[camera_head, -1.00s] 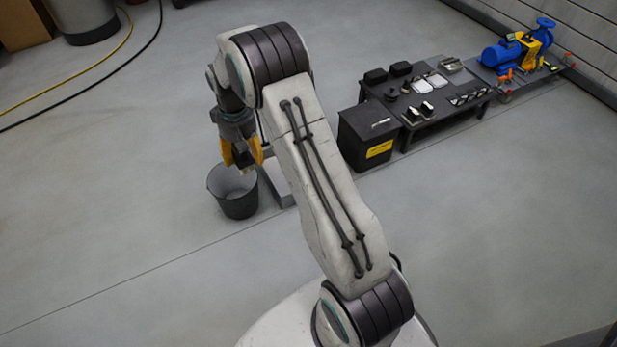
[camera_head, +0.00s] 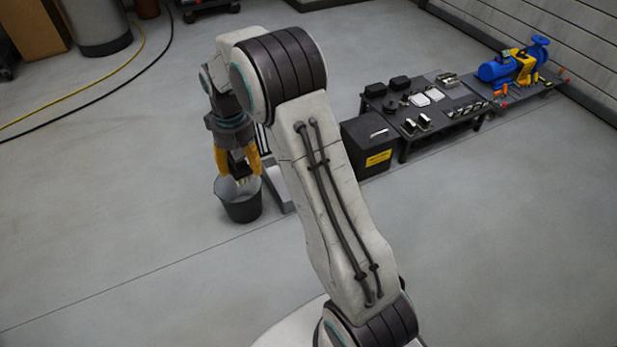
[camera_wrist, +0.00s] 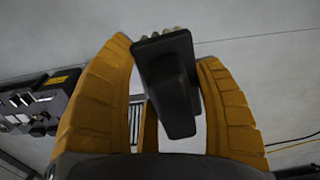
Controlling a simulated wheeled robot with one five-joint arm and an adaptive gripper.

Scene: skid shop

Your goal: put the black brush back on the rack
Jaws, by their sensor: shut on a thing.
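My gripper (camera_head: 238,163) hangs fingers down over a dark grey bucket (camera_head: 241,211). Its yellow fingers are shut on the black brush (camera_head: 241,170), whose pale bristles point down toward the bucket's opening. I cannot make out the rack for certain; a pale grey stand (camera_head: 279,190) beside the bucket is partly hidden by my arm.
A black bin (camera_head: 367,148) with a yellow label stands right of my arm. A low black table (camera_head: 405,147) with small parts is beyond it, and a blue pump (camera_head: 497,70) is farther right. Hoses (camera_head: 100,78) lie at upper left.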

